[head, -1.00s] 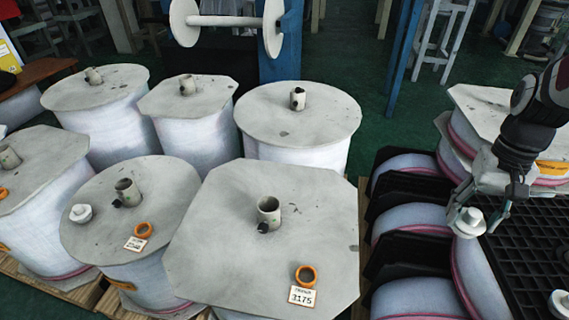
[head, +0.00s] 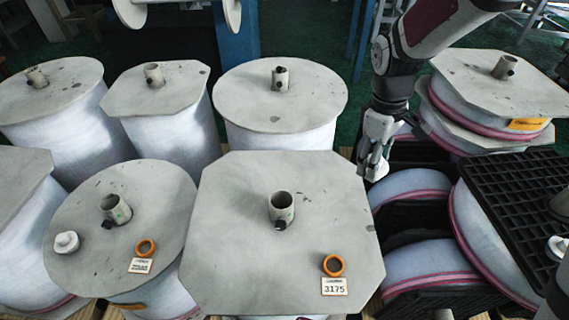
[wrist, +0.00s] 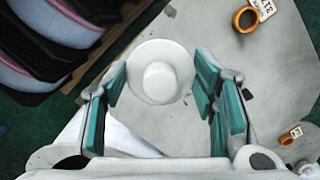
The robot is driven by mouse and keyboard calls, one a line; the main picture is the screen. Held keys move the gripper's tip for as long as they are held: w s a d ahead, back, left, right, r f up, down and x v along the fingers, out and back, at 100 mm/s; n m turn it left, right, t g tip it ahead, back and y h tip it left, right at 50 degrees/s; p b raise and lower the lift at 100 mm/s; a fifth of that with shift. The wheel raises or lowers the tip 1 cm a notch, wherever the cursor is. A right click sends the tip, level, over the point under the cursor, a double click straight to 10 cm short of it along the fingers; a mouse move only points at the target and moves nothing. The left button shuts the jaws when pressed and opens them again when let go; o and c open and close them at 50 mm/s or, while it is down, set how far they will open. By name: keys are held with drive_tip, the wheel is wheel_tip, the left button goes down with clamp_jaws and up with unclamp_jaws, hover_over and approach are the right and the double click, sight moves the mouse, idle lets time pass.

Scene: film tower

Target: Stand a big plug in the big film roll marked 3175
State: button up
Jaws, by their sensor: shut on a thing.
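The big film roll marked 3175 (head: 230,260) has a grey octagonal top with an upright open tube (head: 282,205) at its middle. A label reading 3175 (head: 334,286) and an orange ring (head: 333,265) lie near its front edge; they also show in the wrist view. My gripper (head: 373,168) is above the right edge of this top, right of the tube. In the wrist view my gripper (wrist: 160,88) is shut on a round white plug (wrist: 160,72) with a raised knob. The plug is mostly hidden in the head view.
Another white plug (head: 66,243) lies on the round-topped roll (head: 165,200) to the left, with its own orange ring (head: 145,248). More rolls with short tubes stand behind.

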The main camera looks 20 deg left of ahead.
drive_tip(key=s+a+f+n+t+p, duration=0.1)
drive_tip(key=s+a+n, duration=0.3)
drive_tip(key=a+n, duration=0.5)
drive_tip(key=s+a+f+n+t+p, duration=0.1)
drive_tip(key=s+a+n+p, duration=0.15)
drive_tip(key=a+n, duration=0.7)
drive_tip(key=shift+m, duration=0.75)
drive_tip(key=shift+s+a+f+b, duration=0.1)
drive_tip(key=shift+a+f+b, duration=0.1)
drive_tip(key=shift+f+b, duration=0.65)
drive_tip(key=shift+s+a+f+b, duration=0.1)
drive_tip(key=shift+a+f+b, duration=0.1)
drive_tip(key=shift+f+b, duration=0.65)
drive_tip(key=shift+s+a+f+b, duration=0.1)
drive_tip(key=shift+a+f+b, duration=0.1)
drive_tip(key=shift+f+b, duration=0.65)
drive_tip(key=shift+f+b, duration=0.7)
drive_tip(key=shift+f, duration=0.9)
drive_tip(key=o, duration=1.2)
drive_tip(key=r, duration=0.8)
drive_tip(key=s+r, duration=0.1)
drive_tip(key=r, duration=0.3)
drive_tip(key=shift+s+a, duration=0.1)
drive_tip(key=shift+a, duration=0.25)
